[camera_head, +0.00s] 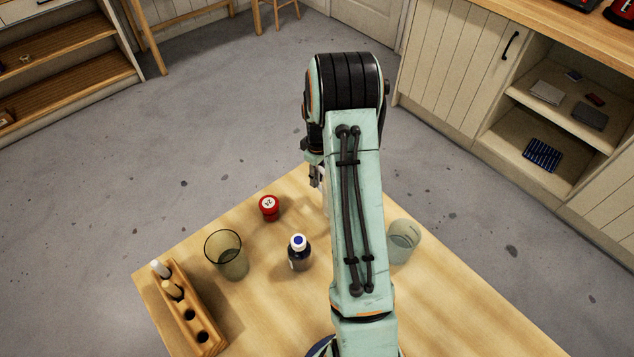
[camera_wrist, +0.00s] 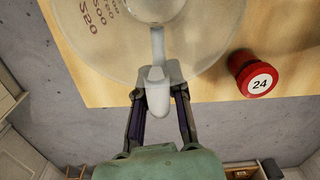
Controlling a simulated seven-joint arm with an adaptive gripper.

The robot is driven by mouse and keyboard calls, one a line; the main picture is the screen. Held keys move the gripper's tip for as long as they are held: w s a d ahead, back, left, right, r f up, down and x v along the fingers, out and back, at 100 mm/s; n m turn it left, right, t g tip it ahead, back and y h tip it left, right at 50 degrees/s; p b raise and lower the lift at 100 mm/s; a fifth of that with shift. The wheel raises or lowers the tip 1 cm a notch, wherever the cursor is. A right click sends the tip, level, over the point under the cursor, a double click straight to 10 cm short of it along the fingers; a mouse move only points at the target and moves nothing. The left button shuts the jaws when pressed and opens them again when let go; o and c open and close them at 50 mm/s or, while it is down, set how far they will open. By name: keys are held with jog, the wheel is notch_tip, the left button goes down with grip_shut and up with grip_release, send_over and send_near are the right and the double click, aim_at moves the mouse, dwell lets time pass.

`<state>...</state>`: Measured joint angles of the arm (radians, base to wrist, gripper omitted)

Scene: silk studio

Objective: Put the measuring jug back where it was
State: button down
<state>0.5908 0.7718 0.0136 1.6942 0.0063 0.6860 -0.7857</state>
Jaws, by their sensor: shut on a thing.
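The measuring jug (camera_wrist: 105,45) is clear plastic or glass with dark printed graduations and a pale handle. It fills the top of the wrist view. My gripper (camera_wrist: 158,98) is shut on the jug's handle, one finger on each side. In the head view my gripper (camera_head: 316,177) is by the table's far corner, partly behind my arm. The arm hides most or all of the jug there. I cannot tell whether its base touches the table.
The wooden table (camera_head: 300,330) holds a red tub (camera_head: 268,212) labelled 24, an olive glass (camera_head: 227,263), a dark bottle (camera_head: 299,258) with a white-and-blue cap, a wooden rack (camera_head: 206,338) with vials, and a greenish glass (camera_head: 404,243) right of my arm.

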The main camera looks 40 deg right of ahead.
jog(key=shift+f, duration=1.3)
jog(key=shift+f, duration=0.1)
jog(key=shift+f, duration=0.1)
jog(key=c, duration=1.1)
grip_release()
